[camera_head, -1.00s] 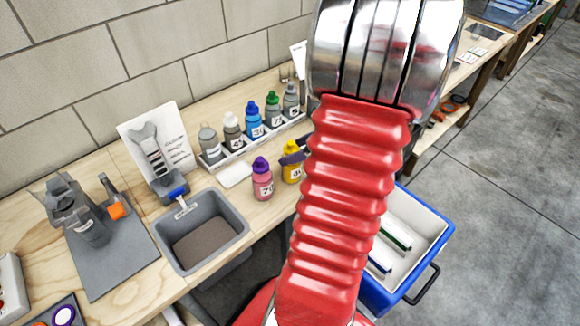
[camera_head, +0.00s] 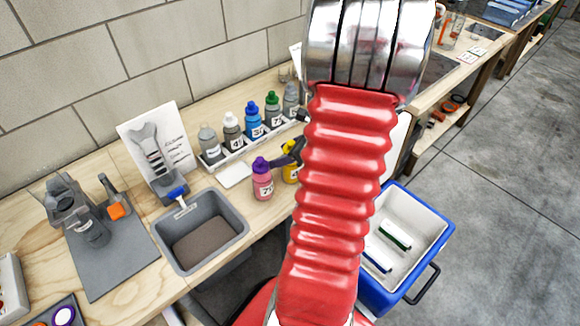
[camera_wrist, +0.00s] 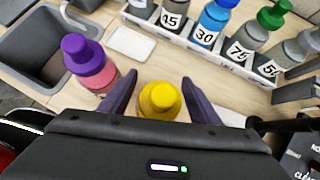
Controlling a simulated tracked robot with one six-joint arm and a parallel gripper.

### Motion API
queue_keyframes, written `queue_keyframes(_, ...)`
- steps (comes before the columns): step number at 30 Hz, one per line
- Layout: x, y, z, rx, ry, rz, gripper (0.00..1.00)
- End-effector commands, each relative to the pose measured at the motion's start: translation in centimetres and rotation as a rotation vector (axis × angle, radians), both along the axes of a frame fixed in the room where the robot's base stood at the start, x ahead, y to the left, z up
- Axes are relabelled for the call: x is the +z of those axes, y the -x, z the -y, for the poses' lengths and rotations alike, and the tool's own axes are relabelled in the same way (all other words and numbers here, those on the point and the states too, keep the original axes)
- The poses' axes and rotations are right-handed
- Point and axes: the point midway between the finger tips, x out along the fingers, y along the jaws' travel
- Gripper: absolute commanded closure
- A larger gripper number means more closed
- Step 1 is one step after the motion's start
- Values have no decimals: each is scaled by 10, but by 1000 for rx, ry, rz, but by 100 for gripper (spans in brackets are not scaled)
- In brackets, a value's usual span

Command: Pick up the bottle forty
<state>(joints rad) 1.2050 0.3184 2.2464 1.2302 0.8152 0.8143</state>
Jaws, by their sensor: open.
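A yellow bottle (camera_wrist: 158,100) stands on the bench in the wrist view, its cap between my two dark fingers. My gripper (camera_wrist: 159,79) is open, with a finger on each side of the cap; I cannot tell whether they touch it. In the head view the yellow bottle (camera_head: 290,174) is partly covered by my gripper (camera_head: 291,150). Its label is hidden now, so I cannot read forty on it. A pink bottle with a purple cap (camera_head: 262,184) stands just left; it also shows in the wrist view (camera_wrist: 94,74).
A white rack (camera_wrist: 229,66) behind holds several numbered bottles, including a blue one (camera_wrist: 214,18) marked 30. A grey bin (camera_head: 184,262) is at the left. A blue-rimmed box (camera_head: 440,228) stands right of the bench. A flat white pad (camera_wrist: 130,42) lies behind the pink bottle.

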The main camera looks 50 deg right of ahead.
Motion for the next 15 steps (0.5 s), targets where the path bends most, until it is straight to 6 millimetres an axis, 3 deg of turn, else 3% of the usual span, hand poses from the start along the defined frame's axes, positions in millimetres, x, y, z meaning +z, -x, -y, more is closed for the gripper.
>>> queue_keyframes(15, 0, 0, 0, 0, 0, 0, 77)
